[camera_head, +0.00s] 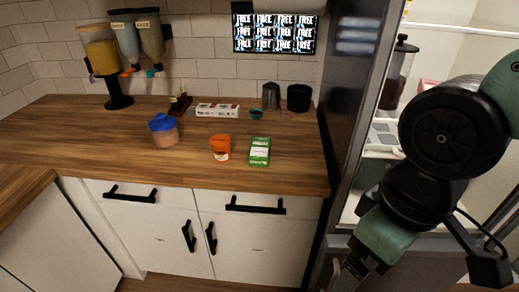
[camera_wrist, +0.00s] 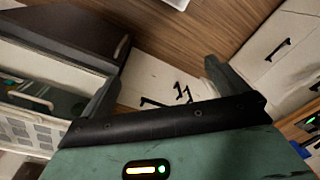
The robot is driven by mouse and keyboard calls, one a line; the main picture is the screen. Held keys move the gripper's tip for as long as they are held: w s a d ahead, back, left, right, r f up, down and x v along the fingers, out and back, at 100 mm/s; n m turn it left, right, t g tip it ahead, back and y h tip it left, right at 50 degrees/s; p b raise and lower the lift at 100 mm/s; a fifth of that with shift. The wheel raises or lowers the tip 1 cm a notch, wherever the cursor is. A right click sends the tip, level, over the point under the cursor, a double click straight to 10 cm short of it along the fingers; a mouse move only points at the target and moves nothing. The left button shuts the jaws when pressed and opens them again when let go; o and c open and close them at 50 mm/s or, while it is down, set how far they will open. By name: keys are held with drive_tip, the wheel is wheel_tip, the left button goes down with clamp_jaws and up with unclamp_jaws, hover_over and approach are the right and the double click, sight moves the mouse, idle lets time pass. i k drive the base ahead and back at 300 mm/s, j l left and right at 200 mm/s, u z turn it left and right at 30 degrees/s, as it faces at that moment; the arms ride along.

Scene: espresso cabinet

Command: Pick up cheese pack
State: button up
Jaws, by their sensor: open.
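A green pack with a white label (camera_head: 260,151) lies on the wooden counter near its front edge; its label is too small to read, so I cannot tell if it is the cheese pack. An orange tub with a white label (camera_head: 221,148) stands just left of it. My gripper (camera_head: 347,275) is low at the right, in front of the tall dark-framed cabinet and well away from both. In the wrist view my gripper (camera_wrist: 162,75) has its fingers wide apart with nothing between them. Neither the green pack nor the orange tub shows clearly there.
A blue-lidded jar (camera_head: 164,132) stands left on the counter (camera_head: 95,140). Behind are a white box (camera_head: 217,110), a small green bowl (camera_head: 256,114), a metal canister (camera_head: 271,96), a black cup (camera_head: 299,98) and dispensers (camera_head: 103,52). The dark cabinet frame (camera_head: 352,100) borders the counter's right end.

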sight(260, 150)
drive_tip(key=z, duration=0.25)
drive_tip(key=j+z, duration=0.75)
drive_tip(key=j, duration=0.45)
drive_tip(key=k+j+z, duration=0.1)
drive_tip(key=j, duration=0.35)
drive_tip(key=k+j+z, duration=0.1)
drive_tip(key=j, duration=0.8)
drive_tip(key=k+z, duration=0.05)
